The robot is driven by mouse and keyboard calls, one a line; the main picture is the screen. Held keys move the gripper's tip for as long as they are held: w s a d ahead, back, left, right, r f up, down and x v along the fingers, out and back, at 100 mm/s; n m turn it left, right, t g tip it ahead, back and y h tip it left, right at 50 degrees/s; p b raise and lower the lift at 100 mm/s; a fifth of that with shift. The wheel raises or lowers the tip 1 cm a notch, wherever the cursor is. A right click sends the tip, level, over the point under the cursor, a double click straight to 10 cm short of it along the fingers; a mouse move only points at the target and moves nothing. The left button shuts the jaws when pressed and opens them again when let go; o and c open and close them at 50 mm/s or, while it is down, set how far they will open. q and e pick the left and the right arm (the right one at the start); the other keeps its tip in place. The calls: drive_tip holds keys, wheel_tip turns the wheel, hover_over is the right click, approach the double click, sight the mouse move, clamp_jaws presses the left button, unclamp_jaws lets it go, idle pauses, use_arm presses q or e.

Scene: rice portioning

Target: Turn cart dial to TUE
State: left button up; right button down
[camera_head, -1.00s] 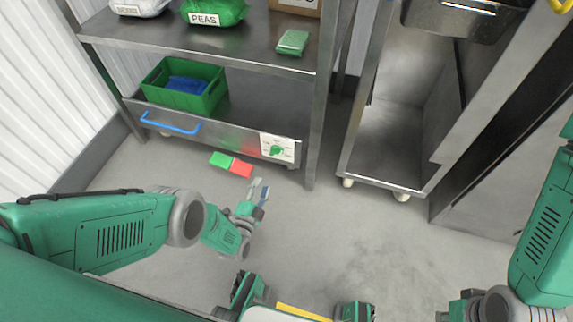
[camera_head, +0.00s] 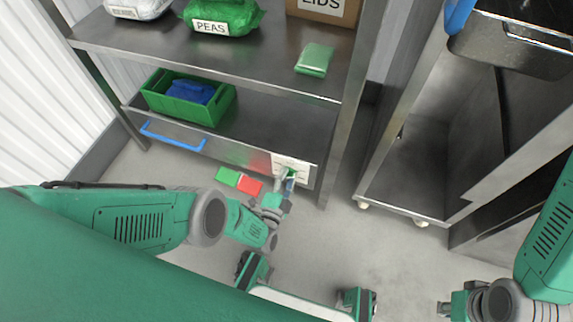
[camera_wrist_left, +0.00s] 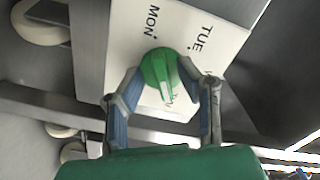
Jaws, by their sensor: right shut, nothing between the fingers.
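The green dial (camera_wrist_left: 160,68) sits on a white label plate (camera_wrist_left: 122,40) on the cart's lower front rail. In the left wrist view MON shows at the upper left of the dial and TUE at the upper right; other letters are partly hidden. A pale mark on the dial faces down in that view, away from TUE. My left gripper (camera_wrist_left: 160,70) has its two fingers spread around the dial, one tip at each side; firm contact cannot be told. It also shows in the head view (camera_head: 290,182) at the plate (camera_head: 291,160). My right gripper (camera_head: 448,307) is shut and empty at the lower right.
The steel cart (camera_head: 225,145) has a blue handle (camera_head: 172,138) and holds a green crate (camera_head: 153,102) with something blue inside. PEAS bag (camera_head: 222,17) and green packet (camera_head: 314,59) lie on its upper shelf. A green-red block (camera_head: 239,180) lies on the floor. Another steel unit (camera_head: 400,204) stands right.

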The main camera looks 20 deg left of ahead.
use_arm(q)
drive_tip(key=shift+w+a, duration=0.15)
drive_tip(key=shift+w, duration=0.1)
clamp_jaws()
drive_tip(key=shift+s, duration=0.1)
